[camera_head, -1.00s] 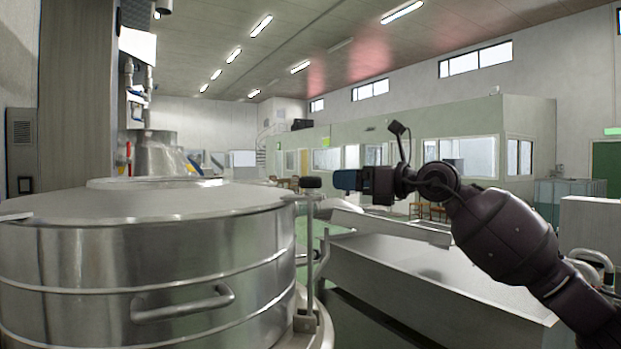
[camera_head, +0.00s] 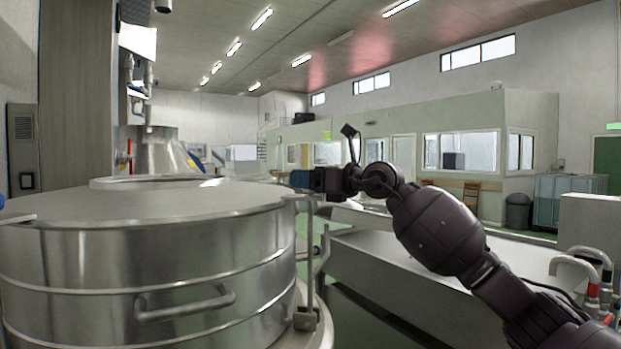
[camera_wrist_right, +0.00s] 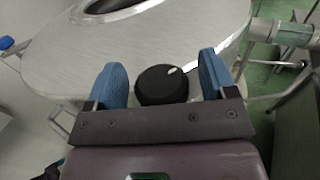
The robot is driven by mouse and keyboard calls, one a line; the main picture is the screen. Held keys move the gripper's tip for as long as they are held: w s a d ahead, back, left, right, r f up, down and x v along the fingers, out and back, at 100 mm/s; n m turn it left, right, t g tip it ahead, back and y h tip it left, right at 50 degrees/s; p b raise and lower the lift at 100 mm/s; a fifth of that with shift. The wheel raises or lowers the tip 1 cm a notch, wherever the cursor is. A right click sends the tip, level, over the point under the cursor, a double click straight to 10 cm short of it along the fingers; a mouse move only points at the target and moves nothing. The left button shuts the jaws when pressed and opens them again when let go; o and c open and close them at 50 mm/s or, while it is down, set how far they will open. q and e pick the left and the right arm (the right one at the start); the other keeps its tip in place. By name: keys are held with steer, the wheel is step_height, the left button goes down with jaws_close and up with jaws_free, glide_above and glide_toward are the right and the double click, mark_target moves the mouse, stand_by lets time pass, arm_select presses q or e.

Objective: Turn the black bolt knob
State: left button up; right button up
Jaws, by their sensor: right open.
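The black bolt knob (camera_wrist_right: 162,85) is round, with a white mark on its top. In the right wrist view it sits between the two blue fingers of my right gripper (camera_wrist_right: 160,82), with a gap on each side. The gripper is open around it. In the head view my right gripper (camera_head: 300,179) is at the top of the upright bolt rod (camera_head: 311,235), by the steel vessel's right rim. The knob is hidden there behind the gripper. My left gripper cannot be made out.
The large round steel vessel (camera_head: 150,255) with a flat lid and a side handle (camera_head: 185,304) fills the left. A long steel trough (camera_head: 430,270) lies below my right arm. Hoses with red parts (camera_head: 590,280) stand at right.

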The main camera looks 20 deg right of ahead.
steer(key=c, duration=0.9)
steer(key=shift+n+y, duration=0.3)
steer(key=shift+y, duration=0.1)
steer(key=shift+c, duration=0.2)
steer(key=shift+w+f+n+g+y+b, duration=0.1)
steer(key=shift+f+n+g+y+b, duration=0.05)
steer(key=shift+n+g+y+b, duration=1.1)
steer(key=n+g+y+b, duration=0.1)
steer(key=n+g+y, duration=0.2)
steer(key=g, duration=0.1)
steer(key=shift+n+g+y+b, duration=0.3)
steer(key=shift+n+g, duration=0.15)
steer(key=shift+g, duration=0.4)
steer(key=shift+n+g+y, duration=0.25)
steer(key=shift+n+g, duration=0.15)
steer(key=shift+g, duration=0.2)
steer(key=shift+f, duration=0.1)
